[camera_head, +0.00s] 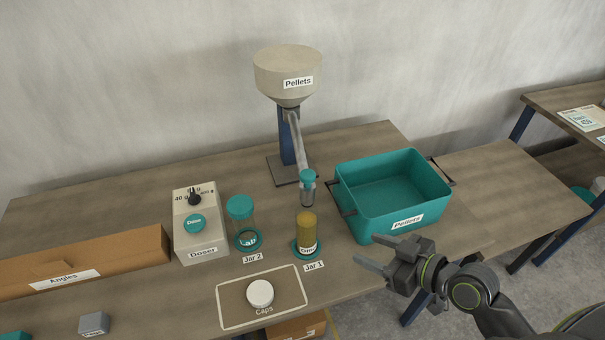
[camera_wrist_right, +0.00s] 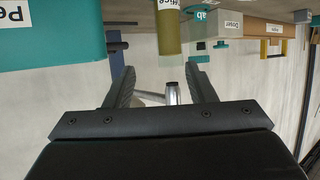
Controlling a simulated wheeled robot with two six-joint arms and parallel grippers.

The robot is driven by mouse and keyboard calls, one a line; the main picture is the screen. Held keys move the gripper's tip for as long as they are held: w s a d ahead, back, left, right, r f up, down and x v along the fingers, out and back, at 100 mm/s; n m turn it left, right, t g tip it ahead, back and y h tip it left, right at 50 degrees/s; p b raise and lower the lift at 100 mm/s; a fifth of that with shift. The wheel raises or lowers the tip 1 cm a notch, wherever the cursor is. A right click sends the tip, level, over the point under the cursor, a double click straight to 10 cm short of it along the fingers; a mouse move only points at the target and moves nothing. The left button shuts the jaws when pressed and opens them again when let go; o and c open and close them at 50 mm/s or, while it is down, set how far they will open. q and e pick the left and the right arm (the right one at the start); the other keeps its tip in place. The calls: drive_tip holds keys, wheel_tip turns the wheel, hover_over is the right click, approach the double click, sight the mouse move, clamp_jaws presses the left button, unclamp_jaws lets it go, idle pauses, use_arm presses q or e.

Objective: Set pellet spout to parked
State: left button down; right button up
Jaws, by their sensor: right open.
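The beige pellet hopper (camera_head: 287,75) stands on a blue post at the back of the table. Its grey pellet spout (camera_head: 297,140) slopes down toward the front, with a teal collar (camera_head: 307,175) near its lower end. That end is above and just behind Jar 1 (camera_head: 306,230), which holds yellow-brown contents. My right gripper (camera_head: 368,250) is open and empty, right of Jar 1 and in front of the teal bin. In the right wrist view, upside down, a grey tube (camera_wrist_right: 172,93), likely the spout, shows between the fingers, apart from them. My left gripper is not in view.
The teal Pellets bin (camera_head: 378,222) stands right of the spout. Jar 2 (camera_head: 241,225) and the doser (camera_head: 200,235) are to the left. A white cap (camera_head: 260,292) lies on the caps mat (camera_head: 230,310) in front. A cardboard Angles box (camera_head: 120,252) is at far left.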

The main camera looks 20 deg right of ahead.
wheel_tip(320, 180, up, 12)
drive_tip(key=w+n+t+y, duration=0.1)
drive_tip(key=t+y, duration=0.2)
drive_tip(key=y, duration=0.1)
drive_tip(key=p, duration=0.6)
approach(302, 172)
drive_tip(key=x, duration=0.9)
drive_tip(key=shift+w, duration=0.2)
drive_tip(key=shift+w+a+f, duration=0.1)
drive_tip(key=shift+w+a, duration=0.3)
drive_tip(key=shift+w, duration=0.15)
clamp_jaws()
